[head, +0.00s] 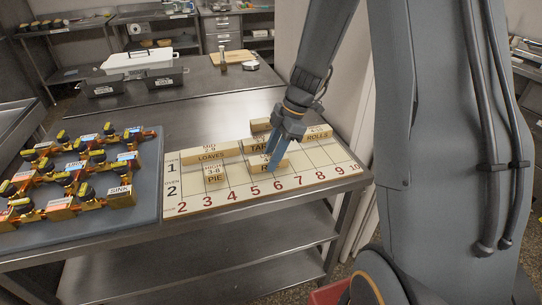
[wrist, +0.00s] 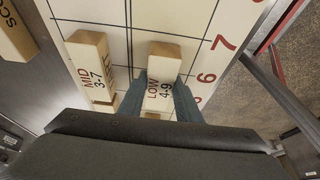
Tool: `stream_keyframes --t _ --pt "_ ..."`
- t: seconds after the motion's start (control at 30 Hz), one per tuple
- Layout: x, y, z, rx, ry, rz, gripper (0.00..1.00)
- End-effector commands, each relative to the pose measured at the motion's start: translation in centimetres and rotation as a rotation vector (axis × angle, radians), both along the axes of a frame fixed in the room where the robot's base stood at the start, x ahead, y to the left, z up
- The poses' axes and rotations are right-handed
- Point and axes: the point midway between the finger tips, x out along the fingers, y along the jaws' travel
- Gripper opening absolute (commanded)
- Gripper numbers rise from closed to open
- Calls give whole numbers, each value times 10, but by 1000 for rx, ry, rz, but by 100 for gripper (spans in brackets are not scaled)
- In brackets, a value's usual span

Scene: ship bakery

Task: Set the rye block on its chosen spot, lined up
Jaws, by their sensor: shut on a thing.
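The numbered board (head: 190,200) is pale, with grid lines, red column numbers and rows marked 1 and 2. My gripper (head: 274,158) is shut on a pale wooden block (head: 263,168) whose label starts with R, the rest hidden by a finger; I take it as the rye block. It is in row 2 near columns 5 and 6. In the wrist view the held block (wrist: 163,63) reads LOW 4-9, between the two fingers (wrist: 163,88), roughly along the grid lines. I cannot tell whether it touches the board.
The PIE block (head: 214,176) and LOAVES block (head: 211,157) stand to the left. A TAR-labelled block (head: 257,145) is close behind, and the ROLLS block (head: 318,133) behind right. A MID 3-7 block (wrist: 88,55) is beside the held one. Row 2 looks clear to the right.

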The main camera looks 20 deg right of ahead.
Motion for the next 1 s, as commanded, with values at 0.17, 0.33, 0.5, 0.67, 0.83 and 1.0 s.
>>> stream_keyframes --t 0.17,0.33,0.5,0.67,0.83,1.0 --pt "0 0 -3 0 0 0 7" --pt "0 0 -3 0 0 0 49" --pt "0 0 -2 0 0 0 49" --pt "0 0 -1 0 0 1 49" --pt "2 -6 13 -1 -5 1 49" --pt "2 -20 45 -1 -6 0 49"
